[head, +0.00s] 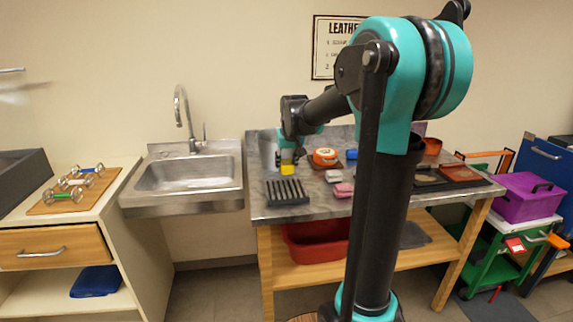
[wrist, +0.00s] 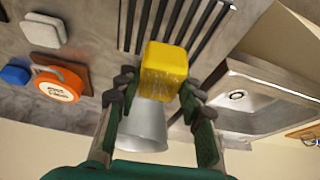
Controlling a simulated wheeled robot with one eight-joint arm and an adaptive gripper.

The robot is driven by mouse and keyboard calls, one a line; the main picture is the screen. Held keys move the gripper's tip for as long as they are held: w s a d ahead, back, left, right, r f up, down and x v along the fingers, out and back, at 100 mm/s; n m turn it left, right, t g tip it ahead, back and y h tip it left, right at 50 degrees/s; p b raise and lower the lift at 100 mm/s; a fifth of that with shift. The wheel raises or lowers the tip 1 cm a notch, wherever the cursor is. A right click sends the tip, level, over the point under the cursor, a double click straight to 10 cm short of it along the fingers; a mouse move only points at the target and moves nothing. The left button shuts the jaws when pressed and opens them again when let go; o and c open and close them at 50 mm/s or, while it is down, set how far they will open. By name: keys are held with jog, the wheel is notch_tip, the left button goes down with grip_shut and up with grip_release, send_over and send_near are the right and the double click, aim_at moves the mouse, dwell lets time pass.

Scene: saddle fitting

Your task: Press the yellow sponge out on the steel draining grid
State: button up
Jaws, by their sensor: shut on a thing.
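The yellow sponge (wrist: 165,68) is a block held between the fingers of my gripper (wrist: 160,97) in the wrist view. In the head view the sponge (head: 287,169) shows small below my gripper (head: 288,158), just behind the draining grid. The draining grid (head: 287,192) is dark with parallel bars and lies at the left front of the steel worktop. In the wrist view the grid (wrist: 190,22) is at the top, past the sponge. The sponge's far edge overlaps the ends of the bars in that view. I cannot tell if it touches them.
A grey metal cup (wrist: 145,125) stands close by the sponge. An orange round tape case (head: 325,156), a blue block (head: 352,154) and pink blocks (head: 343,189) lie to the right on the worktop (head: 310,208). A steel sink (head: 187,173) is to the left.

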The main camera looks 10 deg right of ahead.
aim_at(285, 186)
jog(key=shift+w+f, duration=0.15)
jog(key=shift+f, duration=2.8)
jog(key=shift+f, duration=0.6)
jog(key=shift+r, duration=3.55)
